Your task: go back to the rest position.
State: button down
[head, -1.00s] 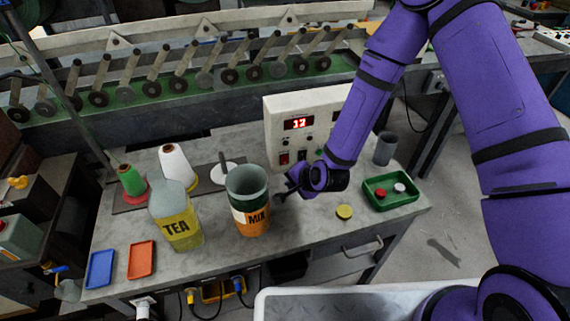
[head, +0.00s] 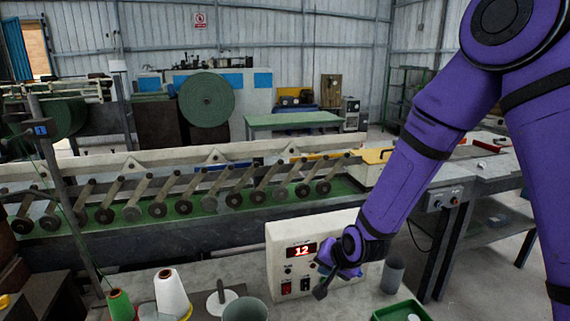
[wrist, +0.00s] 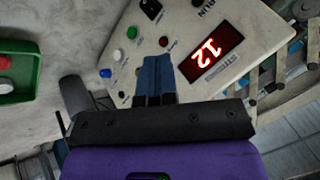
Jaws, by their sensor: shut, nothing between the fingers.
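My gripper (head: 322,284) is in front of the white control box (head: 284,234), over the right part of its face. In the wrist view, my gripper (wrist: 157,68) shows as two blue fingers held together with nothing between them. The box face (wrist: 185,22) lies beyond the fingertips, with a red display reading 12 (wrist: 207,53) and several buttons. I cannot tell whether the fingertips touch the box. My purple arm reaches down from the upper right in the head view.
On the bench stand a green spool (head: 120,305), a white cone (head: 171,293), a mixing cup (head: 245,310) and a grey cylinder (head: 393,274). A green tray (head: 400,312) is at the bottom right. A row of rollers (head: 158,209) runs behind the bench.

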jog(key=s+d+r+n+h, duration=0.1)
jog(key=s+d+r, duration=0.25)
jog(key=r, duration=0.35)
jog(key=s+d+r+n+h, duration=0.1)
jog(key=s+d+r, duration=0.1)
jog(key=d+r, duration=0.4)
jog(key=s+d+r+n+h, duration=0.1)
jog(key=s+d+r, duration=0.2)
jog(key=r, duration=0.4)
jog(key=s+d+r, duration=0.3)
jog(key=s+r, duration=0.2)
jog(key=s, duration=0.4)
jog(key=s+d+r+n+h, duration=0.1)
jog(key=s+d+r, duration=0.3)
jog(key=s, duration=0.5)
jog(key=shift+s+d+r+g, duration=0.3)
jog(key=shift+s+r+g, duration=0.1)
jog(key=shift+r, duration=0.4)
jog(key=shift+w+a, duration=0.1)
